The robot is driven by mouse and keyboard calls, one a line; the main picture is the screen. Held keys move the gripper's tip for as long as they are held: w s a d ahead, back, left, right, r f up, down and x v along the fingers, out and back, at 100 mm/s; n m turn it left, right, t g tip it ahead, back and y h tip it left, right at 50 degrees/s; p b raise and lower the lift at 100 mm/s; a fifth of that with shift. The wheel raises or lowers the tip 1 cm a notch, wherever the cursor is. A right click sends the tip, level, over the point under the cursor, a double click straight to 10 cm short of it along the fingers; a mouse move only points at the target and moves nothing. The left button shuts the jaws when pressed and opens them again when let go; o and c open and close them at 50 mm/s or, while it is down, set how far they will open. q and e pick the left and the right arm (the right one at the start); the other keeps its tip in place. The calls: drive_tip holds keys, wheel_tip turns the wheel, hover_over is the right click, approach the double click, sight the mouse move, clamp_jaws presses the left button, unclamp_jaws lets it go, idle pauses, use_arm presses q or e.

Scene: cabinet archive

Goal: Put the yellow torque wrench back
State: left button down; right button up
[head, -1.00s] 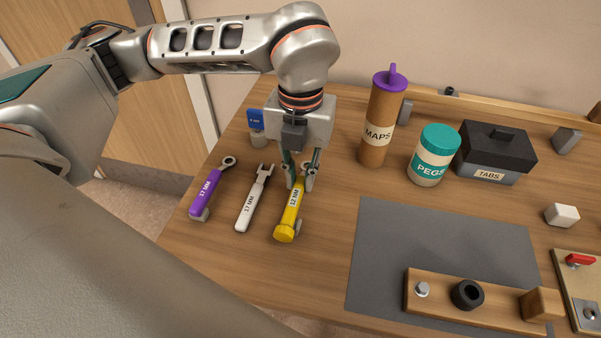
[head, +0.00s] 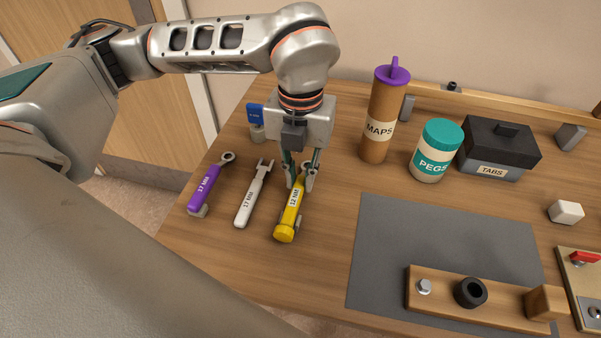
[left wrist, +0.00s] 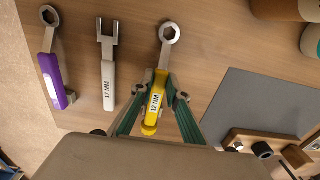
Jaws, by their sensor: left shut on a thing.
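The yellow torque wrench (head: 288,217) lies at the left part of the wooden table, its label reading 12 NM and its ring head pointing away. It also shows in the left wrist view (left wrist: 153,124). My left gripper (head: 301,182) points down over it and is shut on its shaft, a finger on each side, near the head end. In the left wrist view the fingers (left wrist: 161,92) straddle the yellow shaft just below the metal neck. Whether the wrench touches the table along its whole length I cannot tell. My right gripper is not in view.
A white 17 MM wrench (head: 250,203) and a purple wrench (head: 204,188) lie to the left. A grey mat (head: 390,235) holds a wooden block (head: 440,300). A MAPS tube (head: 381,147), PEGS jar (head: 437,165) and TABS box (head: 492,169) stand behind.

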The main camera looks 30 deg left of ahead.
use_arm(q)
drive_tip(key=shift+f, duration=0.35)
drive_tip(key=c, duration=1.4)
unclamp_jaws()
drive_tip(key=shift+r, duration=0.1)
drive_tip(key=shift+r+p, duration=1.5)
drive_tip(key=shift+r, duration=1.45)
drive_tip(key=shift+r, duration=0.15)
wheel_tip(320, 180, up, 12)
drive_tip(key=shift+w+f, duration=0.1)
drive_tip(key=shift+f, duration=0.05)
